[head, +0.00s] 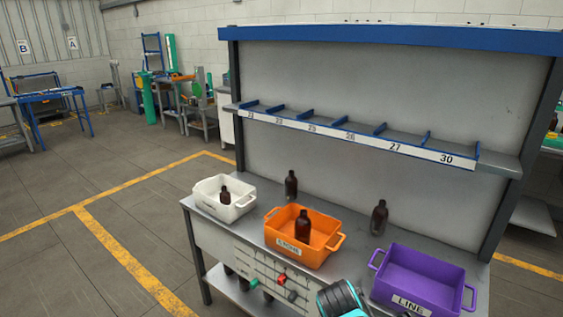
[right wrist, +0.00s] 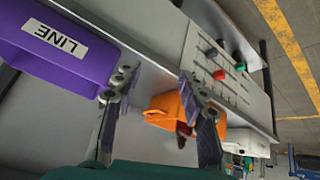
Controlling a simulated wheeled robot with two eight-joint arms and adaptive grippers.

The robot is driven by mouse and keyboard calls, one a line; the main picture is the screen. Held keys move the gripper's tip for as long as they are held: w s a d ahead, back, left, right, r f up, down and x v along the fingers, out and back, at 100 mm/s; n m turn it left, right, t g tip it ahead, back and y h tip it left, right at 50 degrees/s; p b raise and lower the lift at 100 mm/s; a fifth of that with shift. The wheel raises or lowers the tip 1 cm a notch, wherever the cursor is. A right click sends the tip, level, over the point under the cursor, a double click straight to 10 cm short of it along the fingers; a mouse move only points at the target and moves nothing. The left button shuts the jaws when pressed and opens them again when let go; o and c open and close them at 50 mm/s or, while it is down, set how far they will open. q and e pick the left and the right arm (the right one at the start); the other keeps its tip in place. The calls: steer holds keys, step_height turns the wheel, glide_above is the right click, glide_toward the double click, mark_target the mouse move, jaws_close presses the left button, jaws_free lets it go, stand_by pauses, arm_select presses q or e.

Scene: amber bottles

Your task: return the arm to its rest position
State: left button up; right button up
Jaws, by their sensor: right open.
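My right arm shows at the bottom edge of the head view as a black and turquoise part in front of the bench. In the right wrist view my right gripper (right wrist: 158,82) has its two fingers spread apart with nothing between them. Behind the fingers are the orange bin (right wrist: 168,104) and the purple bin (right wrist: 60,50). In the head view one amber bottle (head: 303,230) stands in the orange bin (head: 285,247) and another (head: 225,196) in the white bin (head: 242,206). Two more bottles (head: 291,184) (head: 379,217) stand on the bench behind the bins. My left gripper is out of view.
The purple bin (head: 425,277) at the right of the bench (head: 215,219) looks empty. A numbered shelf rail (head: 350,138) with blue dividers hangs above. Dark items sit on the lower shelf, partly hidden. Open floor (head: 100,185) with yellow lines lies to the left.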

steer(key=s+d+n+y, duration=0.2)
steer(key=s, duration=1.2)
steer(key=shift+d+r+t+y, duration=0.15)
steer(key=shift+t+y, duration=0.15)
steer(key=shift+t, duration=0.1)
steer(key=shift+s, duration=0.1)
stand_by(1.7)
